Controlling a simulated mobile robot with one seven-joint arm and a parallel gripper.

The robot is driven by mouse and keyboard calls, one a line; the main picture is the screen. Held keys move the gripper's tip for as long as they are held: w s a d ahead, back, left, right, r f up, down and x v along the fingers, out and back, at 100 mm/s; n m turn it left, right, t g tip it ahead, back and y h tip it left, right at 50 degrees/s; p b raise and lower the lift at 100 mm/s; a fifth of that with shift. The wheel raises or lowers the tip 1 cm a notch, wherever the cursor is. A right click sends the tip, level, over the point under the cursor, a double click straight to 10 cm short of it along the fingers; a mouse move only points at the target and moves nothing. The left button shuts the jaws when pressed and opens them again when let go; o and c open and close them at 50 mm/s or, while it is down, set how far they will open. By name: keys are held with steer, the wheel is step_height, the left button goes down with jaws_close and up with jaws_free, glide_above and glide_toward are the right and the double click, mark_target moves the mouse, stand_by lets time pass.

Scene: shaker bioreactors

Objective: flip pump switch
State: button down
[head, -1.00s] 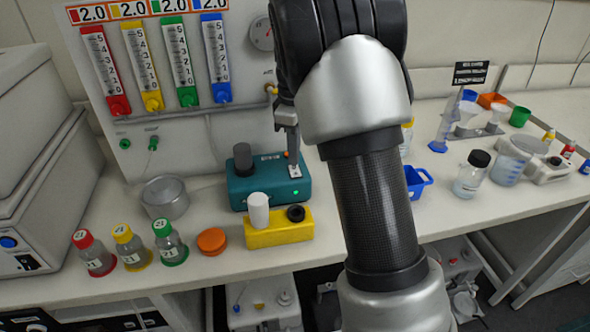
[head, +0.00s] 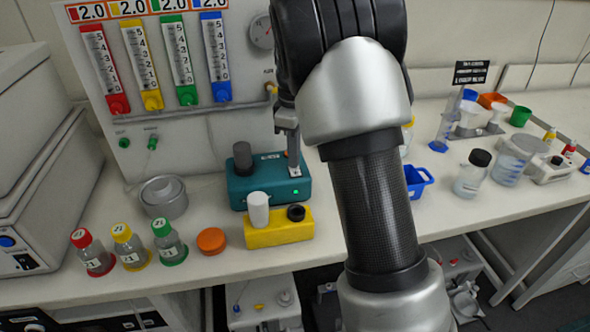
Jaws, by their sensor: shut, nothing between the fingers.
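The pump is a teal box (head: 262,192) with a dark grey cylinder (head: 242,157) on its left top. A small green light (head: 295,192) glows on its front right. My gripper (head: 294,172) is shut and empty, pointing down, with its tips at the right end of the pump's top. The tips cover the spot where the light switch plate sits, so the switch's position is hidden. I cannot tell whether the tips touch it.
A yellow block (head: 278,236) with a white cylinder and black ring stands just in front of the pump. A metal pot (head: 163,197), an orange lid (head: 211,240) and capped bottles (head: 170,243) are to the left. A flowmeter panel (head: 240,130) rises behind. A blue bin (head: 417,183) is to the right.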

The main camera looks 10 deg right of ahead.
steer(key=shift+f, duration=0.25)
steer(key=shift+r, duration=0.1)
step_height(320, 180, up, 7)
steer(key=p, duration=0.5)
stand_by(0.5)
